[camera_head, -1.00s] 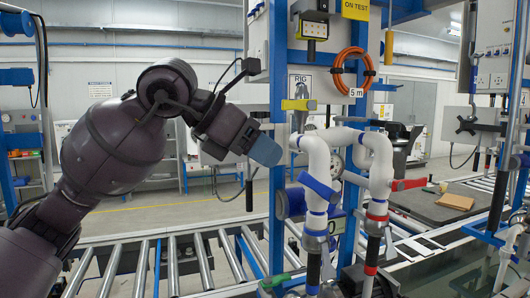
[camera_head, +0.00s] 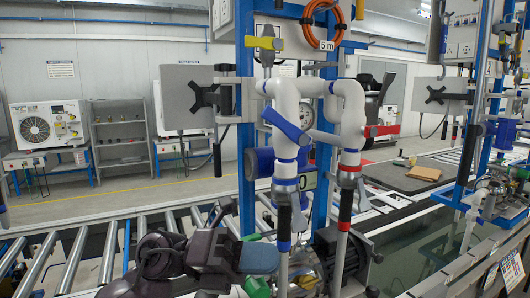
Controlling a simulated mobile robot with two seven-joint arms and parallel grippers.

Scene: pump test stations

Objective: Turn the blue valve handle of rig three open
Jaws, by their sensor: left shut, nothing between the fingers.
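A blue valve handle (camera_head: 286,126) sits on the left white pipe (camera_head: 285,95) of the near rig and slants down to the right. No readable rig number shows, so I cannot tell whether this is rig three. My left gripper (camera_head: 262,258) is low at the bottom centre, below the blue handle and apart from it. It is shut and empty, with its blue-grey fingertips pointing right, beside the lower pipe. My right gripper is out of view.
A yellow handle (camera_head: 264,43) is above, a green handle (camera_head: 257,287) near my left gripper, and a red handle (camera_head: 383,130) to the right. A blue post (camera_head: 246,100) and a grey panel (camera_head: 190,97) stand behind. A roller conveyor (camera_head: 100,250) runs at left.

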